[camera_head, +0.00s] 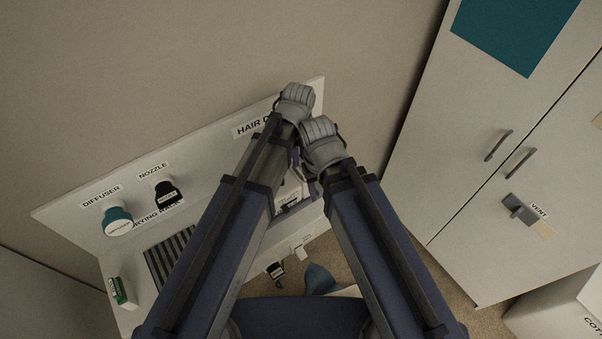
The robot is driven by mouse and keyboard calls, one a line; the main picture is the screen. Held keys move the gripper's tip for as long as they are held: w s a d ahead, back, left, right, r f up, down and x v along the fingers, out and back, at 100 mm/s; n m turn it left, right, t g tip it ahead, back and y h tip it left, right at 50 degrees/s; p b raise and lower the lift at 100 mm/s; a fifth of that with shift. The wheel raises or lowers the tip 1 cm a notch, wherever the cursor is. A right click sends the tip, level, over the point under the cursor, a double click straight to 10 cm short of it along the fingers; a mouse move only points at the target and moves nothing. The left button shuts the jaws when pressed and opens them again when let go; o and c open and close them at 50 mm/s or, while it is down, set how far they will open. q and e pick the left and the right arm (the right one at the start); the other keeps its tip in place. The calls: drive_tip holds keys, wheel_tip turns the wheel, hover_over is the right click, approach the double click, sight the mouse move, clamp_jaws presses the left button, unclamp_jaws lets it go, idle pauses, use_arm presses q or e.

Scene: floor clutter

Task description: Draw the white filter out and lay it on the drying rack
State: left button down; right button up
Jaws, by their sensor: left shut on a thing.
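My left gripper (296,100), grey, is at the back panel beside the partly covered "HAIR D..." label (251,128). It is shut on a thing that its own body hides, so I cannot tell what. My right gripper (321,143), also grey, is close beside it, lower and to the right; its jaws are hidden. I cannot make out the white filter. A pale labelled thing (289,195) shows partly between my arms. The drying rack (168,258), dark and striped, lies on the white counter, partly covered by my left arm.
The diffuser (118,221) and nozzle (168,193) are at the panel on the left. A green-and-white box (122,293) is at the counter's left edge. A tall cabinet (470,130) with handles stands at the right. A white box (560,310) is at lower right.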

use_arm(q)
drive_tip(key=shift+r+p, duration=2.25)
drive_tip(key=shift+r, duration=0.2)
use_arm(e)
drive_tip(key=shift+r, duration=2.5)
